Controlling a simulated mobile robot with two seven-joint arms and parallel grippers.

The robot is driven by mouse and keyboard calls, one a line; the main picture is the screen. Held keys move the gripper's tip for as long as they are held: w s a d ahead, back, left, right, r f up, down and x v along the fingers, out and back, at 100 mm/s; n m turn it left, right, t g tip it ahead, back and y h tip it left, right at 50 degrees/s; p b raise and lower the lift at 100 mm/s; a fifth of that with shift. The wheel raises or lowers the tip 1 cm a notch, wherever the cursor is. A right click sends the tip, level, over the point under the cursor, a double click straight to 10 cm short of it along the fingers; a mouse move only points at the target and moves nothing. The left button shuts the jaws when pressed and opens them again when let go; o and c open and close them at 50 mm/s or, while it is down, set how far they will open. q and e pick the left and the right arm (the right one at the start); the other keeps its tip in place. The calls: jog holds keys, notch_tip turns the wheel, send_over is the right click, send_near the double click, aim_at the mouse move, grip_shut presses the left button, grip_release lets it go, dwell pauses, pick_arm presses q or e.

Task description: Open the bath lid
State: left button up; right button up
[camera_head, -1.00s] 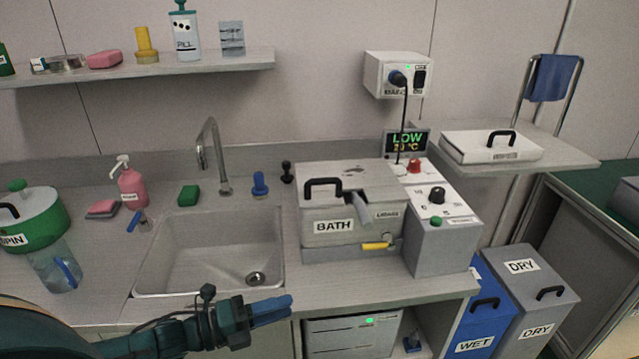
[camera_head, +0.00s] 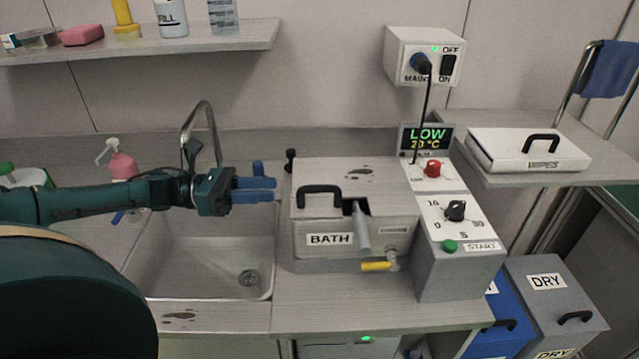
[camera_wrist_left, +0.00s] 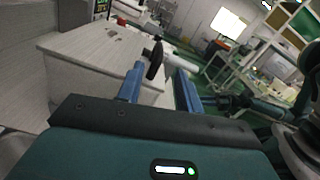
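The bath (camera_head: 275,240) is a grey box labelled BATH on the counter right of the sink, and its lid (camera_head: 375,180) is shut. A black bar handle (camera_head: 319,190) stands on the lid's left part. A grey tube-like piece (camera_head: 361,230) sticks out of a notch at the lid's front. My left gripper (camera_head: 279,190) is just left of the handle, over the sink's right edge, with blue fingers pointing right. In the left wrist view its fingers (camera_wrist_left: 158,88) are apart and empty, with the handle (camera_wrist_left: 154,60) ahead between them. My right gripper is not in view.
A control box (camera_head: 460,265) with knobs and a green button adjoins the bath's right side. A yellow-handled tap (camera_head: 376,266) sits at the bath's front. The sink (camera_head: 210,275) lies below my left arm. A wall shelf (camera_head: 150,45) hangs above.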

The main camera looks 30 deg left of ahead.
aim_at(304, 189)
pick_arm(q)
jog(key=p+x, duration=0.2)
jog(key=x, duration=0.8)
jog(key=shift+w+d, duration=0.15)
jog(key=shift+d, duration=0.1)
jog(key=shift+f, duration=0.1)
jog(key=shift+c, duration=0.6)
grip_shut()
